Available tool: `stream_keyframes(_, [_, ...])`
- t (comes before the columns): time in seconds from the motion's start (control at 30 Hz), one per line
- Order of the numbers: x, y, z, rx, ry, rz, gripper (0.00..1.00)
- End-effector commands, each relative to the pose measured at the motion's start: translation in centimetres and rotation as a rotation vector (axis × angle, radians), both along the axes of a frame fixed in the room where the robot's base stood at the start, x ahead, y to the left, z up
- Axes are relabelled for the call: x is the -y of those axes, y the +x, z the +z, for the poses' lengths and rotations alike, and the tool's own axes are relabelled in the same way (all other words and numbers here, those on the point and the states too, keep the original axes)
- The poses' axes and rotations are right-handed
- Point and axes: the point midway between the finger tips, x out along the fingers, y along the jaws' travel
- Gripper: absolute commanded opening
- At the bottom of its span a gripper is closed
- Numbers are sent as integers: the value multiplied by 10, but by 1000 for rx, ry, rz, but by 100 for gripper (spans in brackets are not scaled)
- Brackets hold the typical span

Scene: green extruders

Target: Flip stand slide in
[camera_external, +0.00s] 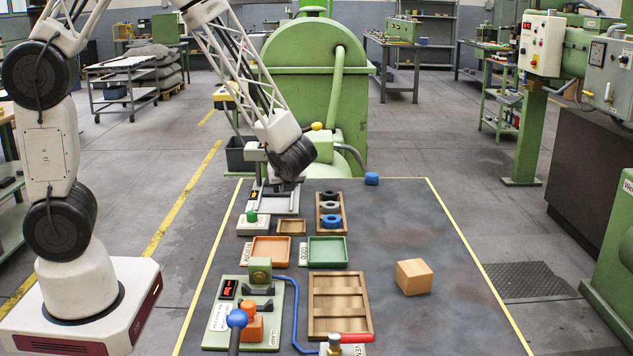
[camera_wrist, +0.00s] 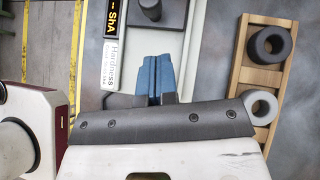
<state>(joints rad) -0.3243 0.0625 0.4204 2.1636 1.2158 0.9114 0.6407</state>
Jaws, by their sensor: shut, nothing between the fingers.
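A white hardness-tester stand (camera_external: 290,205) with a black "ShA" display (camera_wrist: 115,18) and a "Hardness" label (camera_wrist: 110,65) is at the far left of the table. A dark block with a round grey piece (camera_wrist: 150,8) shows at the top of the wrist view. My gripper (camera_wrist: 158,62) hangs over this stand with its two blue fingertips together and nothing between them. In the external view the dark wrist hides most of the stand and the fingertips. I cannot tell whether the fingertips touch the stand.
A wooden rack (camera_wrist: 240,80) holds a dark ring (camera_wrist: 270,45), a pale grey ring (camera_wrist: 262,107) and a blue ring (camera_external: 329,221). Orange (camera_external: 270,262) and green (camera_external: 327,265) trays, a clamp station (camera_external: 218,333) and a wooden tray (camera_external: 312,305) lie nearer. A wooden cube (camera_external: 413,277) stands right; much around it is clear.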

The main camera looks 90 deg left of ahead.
Motion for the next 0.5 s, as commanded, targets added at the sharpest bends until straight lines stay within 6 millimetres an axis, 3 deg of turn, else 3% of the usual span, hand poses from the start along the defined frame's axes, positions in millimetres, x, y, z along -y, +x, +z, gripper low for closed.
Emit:
stream_keyframes(0.2, [26,7,23,1,0,-2,0])
stream_keyframes(0.5, [50,13,46,0,0,0,0])
